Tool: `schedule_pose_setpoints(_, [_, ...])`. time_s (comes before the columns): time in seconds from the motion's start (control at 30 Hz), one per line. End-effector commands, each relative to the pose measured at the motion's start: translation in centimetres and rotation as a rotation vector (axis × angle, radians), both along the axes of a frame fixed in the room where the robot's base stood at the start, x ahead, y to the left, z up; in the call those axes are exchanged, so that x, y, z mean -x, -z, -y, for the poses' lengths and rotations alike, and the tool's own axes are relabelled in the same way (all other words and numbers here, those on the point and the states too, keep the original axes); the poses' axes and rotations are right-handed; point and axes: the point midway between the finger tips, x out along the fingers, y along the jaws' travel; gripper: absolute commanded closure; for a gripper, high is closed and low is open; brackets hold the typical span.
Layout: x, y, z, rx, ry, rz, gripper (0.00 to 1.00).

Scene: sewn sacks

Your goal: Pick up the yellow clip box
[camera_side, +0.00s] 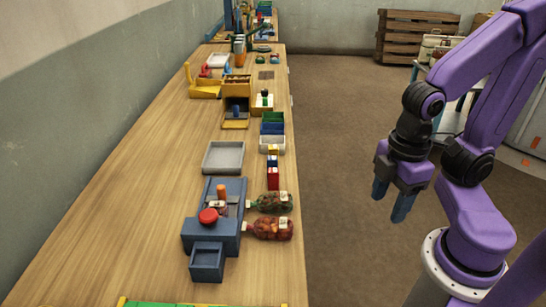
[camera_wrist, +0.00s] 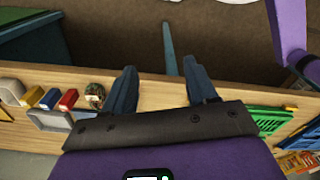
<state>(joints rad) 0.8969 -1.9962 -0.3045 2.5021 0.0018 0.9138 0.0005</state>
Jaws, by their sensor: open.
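The yellow clip box (camera_side: 273,149) is a small block near the right edge of the long wooden bench, at the far end of a short row. A blue box (camera_side: 272,161) and a red box (camera_side: 273,178) stand on its near side. In the wrist view the yellow box (camera_wrist: 33,96) is at the far left, beside the blue (camera_wrist: 50,98) and red boxes (camera_wrist: 68,99). My gripper (camera_side: 391,200) is open and empty, fingers pointing down, over the floor side to the right of the bench and well apart from the boxes. It also shows in the wrist view (camera_wrist: 160,72).
Two filled net sacks (camera_side: 272,229) lie on the bench edge beside a blue machine (camera_side: 229,190) with a red knob. A grey tray (camera_side: 205,158) lies left of the boxes. Green and blue bins (camera_side: 273,118) stand beyond them. The floor between bench and arm is clear.

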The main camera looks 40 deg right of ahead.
Motion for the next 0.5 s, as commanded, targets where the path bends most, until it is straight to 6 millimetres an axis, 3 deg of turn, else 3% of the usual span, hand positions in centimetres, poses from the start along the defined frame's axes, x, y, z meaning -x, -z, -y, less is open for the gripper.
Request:
schedule_pose_setpoints(0.33, [-0.05, 0.03, 0.0, 0.001, 0.011, -0.005, 0.43])
schedule_pose_setpoints(0.5, [-0.74, 0.46, -0.08, 0.012, 0.184, -0.087, 0.43])
